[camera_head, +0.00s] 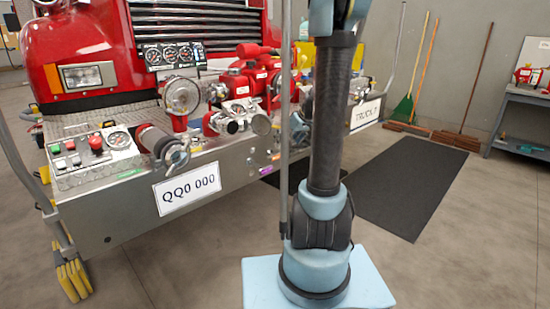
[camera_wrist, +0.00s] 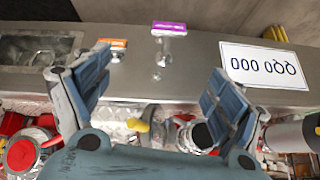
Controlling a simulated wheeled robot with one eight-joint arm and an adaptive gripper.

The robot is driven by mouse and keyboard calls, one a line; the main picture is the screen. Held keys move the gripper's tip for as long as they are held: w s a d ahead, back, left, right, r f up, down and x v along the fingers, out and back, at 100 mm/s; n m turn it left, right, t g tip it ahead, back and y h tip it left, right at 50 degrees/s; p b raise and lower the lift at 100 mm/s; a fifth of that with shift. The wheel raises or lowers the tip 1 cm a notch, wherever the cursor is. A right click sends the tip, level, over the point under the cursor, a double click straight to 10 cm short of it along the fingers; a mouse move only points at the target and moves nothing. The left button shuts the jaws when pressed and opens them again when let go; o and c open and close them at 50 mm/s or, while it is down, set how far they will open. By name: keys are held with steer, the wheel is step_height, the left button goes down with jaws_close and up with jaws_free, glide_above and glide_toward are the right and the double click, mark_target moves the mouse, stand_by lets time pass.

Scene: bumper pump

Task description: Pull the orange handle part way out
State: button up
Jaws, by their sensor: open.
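The orange handle (camera_wrist: 116,43) is on the front face of the grey metal bumper (camera_wrist: 206,62) in the wrist view, close to the tip of my left-hand finger in the picture. It is small in the head view (camera_head: 276,157), just left of my arm. My gripper (camera_wrist: 158,60) is open and empty, its two blue-grey fingers spread wide. A purple handle (camera_wrist: 169,28) with a metal stem lies between the fingers, right of the orange one. I cannot tell how far the fingertips are from the bumper. My gripper is hidden in the head view.
The white number plate (camera_wrist: 264,66) is beside the right-hand finger. Gauges, a hose coupling (camera_head: 163,144) and a control box (camera_head: 93,152) crowd the bumper top. A dark mat (camera_head: 410,185) lies on the floor at right.

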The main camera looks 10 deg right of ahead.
steer(key=n+t, duration=0.2)
glide_toward(276, 155)
steer(key=shift+y, duration=0.4)
steer(key=x, duration=0.7)
steer(key=d+x, duration=0.1)
steer(key=x, duration=0.2)
steer(key=shift+w+a+f, duration=0.15)
steer(key=shift+w+f, duration=0.15)
steer(key=shift+w, duration=0.3)
